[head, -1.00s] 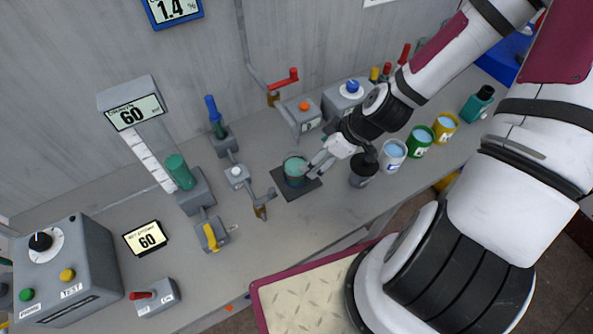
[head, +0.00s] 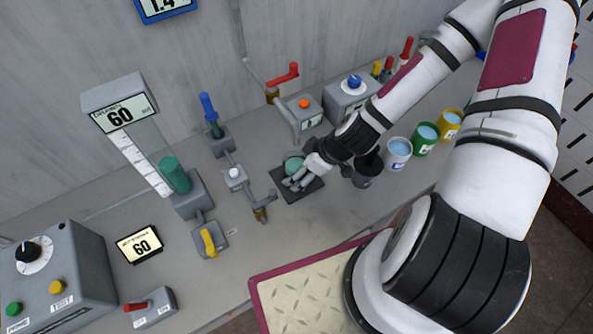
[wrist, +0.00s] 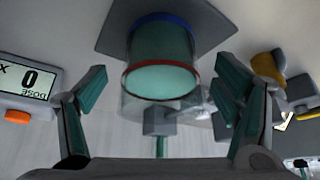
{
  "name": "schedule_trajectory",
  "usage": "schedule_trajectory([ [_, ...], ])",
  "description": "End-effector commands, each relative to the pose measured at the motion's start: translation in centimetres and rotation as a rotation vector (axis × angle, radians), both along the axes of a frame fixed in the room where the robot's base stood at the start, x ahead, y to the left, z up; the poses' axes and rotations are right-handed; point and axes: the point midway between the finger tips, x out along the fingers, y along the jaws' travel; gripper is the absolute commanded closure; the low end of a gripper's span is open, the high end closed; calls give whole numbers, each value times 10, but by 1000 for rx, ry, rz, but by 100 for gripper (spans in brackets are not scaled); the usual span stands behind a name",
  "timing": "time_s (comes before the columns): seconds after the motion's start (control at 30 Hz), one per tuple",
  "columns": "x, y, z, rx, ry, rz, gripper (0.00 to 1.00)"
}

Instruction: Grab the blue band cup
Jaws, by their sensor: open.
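A clear cup (head: 293,164) with teal liquid stands on a dark square plate (head: 314,190) near the middle of the bench. In the wrist view the cup (wrist: 160,45) shows a blue band at its far end and a red band nearer the camera. My gripper (head: 291,183) is at the cup and hides part of it in the head view. In the wrist view my gripper (wrist: 161,72) is open, with one finger on each side of the cup and visible gaps. The dark plate (wrist: 215,22) shows beneath the cup.
A dark grey cup (head: 366,181) stands close to the right of my gripper. White (head: 397,161), green (head: 425,144) and yellow (head: 448,130) cups stand farther right. A valve pipe (head: 262,205) is left of the plate. A grey box with an orange button (head: 305,104) is behind.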

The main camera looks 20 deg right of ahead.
Motion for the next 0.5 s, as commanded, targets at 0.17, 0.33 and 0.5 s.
schedule_trajectory([
  [0.17,5,7,-18,3,0,0,17],
  [0.33,9,10,-27,0,0,1,17],
  [0.5,9,10,-28,-2,-2,2,17],
])
